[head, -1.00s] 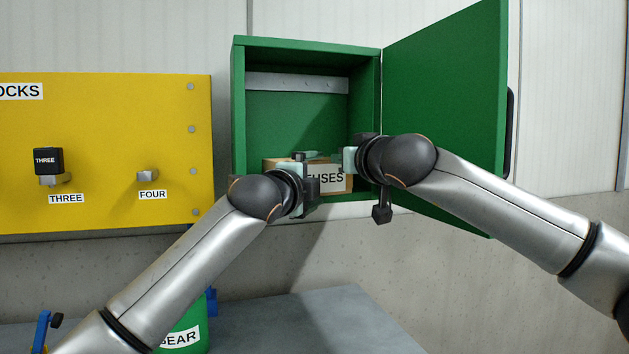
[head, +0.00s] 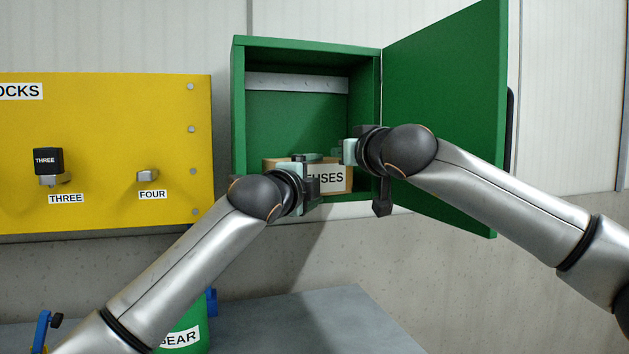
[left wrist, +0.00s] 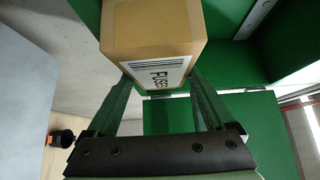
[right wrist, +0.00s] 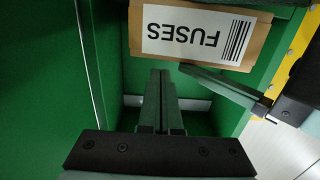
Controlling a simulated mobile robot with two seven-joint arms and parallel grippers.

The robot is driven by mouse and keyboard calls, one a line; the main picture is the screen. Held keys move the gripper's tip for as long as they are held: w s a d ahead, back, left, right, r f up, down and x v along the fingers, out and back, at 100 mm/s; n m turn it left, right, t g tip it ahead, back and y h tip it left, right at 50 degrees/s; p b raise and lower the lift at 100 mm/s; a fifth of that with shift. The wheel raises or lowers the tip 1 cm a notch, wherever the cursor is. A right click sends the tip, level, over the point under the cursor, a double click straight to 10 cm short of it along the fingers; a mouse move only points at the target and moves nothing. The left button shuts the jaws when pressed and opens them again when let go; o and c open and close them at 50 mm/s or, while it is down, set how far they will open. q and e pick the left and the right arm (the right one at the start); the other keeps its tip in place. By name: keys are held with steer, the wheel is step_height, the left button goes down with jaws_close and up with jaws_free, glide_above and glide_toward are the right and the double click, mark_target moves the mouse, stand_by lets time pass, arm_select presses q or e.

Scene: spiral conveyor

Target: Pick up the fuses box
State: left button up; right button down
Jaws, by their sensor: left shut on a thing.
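The fuses box (head: 333,178) is a brown carton with a white FUSES label. It sits low in the open green cabinet (head: 240,120), and its left part is hidden by my left gripper. My left gripper (head: 306,160) is shut on the box; in the left wrist view its fingers stand on either side of the carton (left wrist: 150,30). My right gripper (head: 348,151) is just above and right of the box, apart from it. In the right wrist view its two fingers (right wrist: 160,75) are together and empty, beside the labelled face of the box (right wrist: 195,35).
The cabinet door (head: 445,110) stands open to the right, behind my right arm. A yellow lock panel (head: 100,130) is on the left wall. Below are a grey table (head: 290,315) and a green container labelled BEAR (head: 190,325).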

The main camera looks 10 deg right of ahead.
steer(key=shift+s, duration=0.1)
steer(key=v, duration=1.1)
steer(key=shift+s, duration=0.4)
steer(key=shift+d, duration=0.1)
